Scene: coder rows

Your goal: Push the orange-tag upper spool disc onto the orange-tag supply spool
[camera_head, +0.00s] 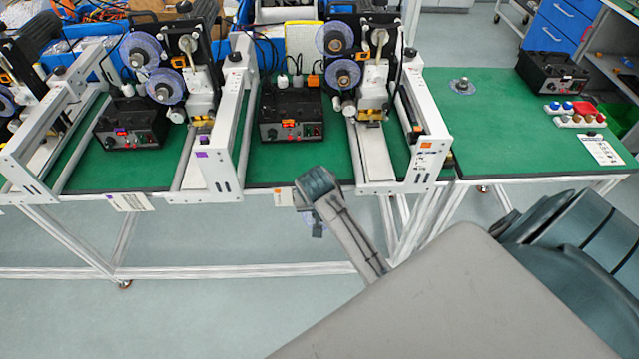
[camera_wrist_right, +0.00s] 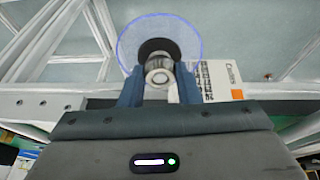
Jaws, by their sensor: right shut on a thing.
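My right gripper (camera_head: 311,208) is in front of the middle bench's front edge, above the floor. In the right wrist view its fingers (camera_wrist_right: 160,92) are shut on the hub of a clear, blue-rimmed spool disc (camera_wrist_right: 186,38) with a dark centre. The disc is mostly hidden in the head view. A clear disc with a metal hub (camera_head: 462,86) lies on the right green bench; its tag cannot be read. The orange-tag coder has an upper spool (camera_head: 334,38) and a lower spool (camera_head: 342,75). My left gripper is not in view.
The orange-tag white frame (camera_head: 425,160) stands behind and right of my gripper. A purple-tag frame (camera_head: 210,165) is to the left. A black control box (camera_head: 290,115), buttons (camera_head: 575,115) and a paper card (camera_head: 600,149) sit on green benches. The right bench's middle is clear.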

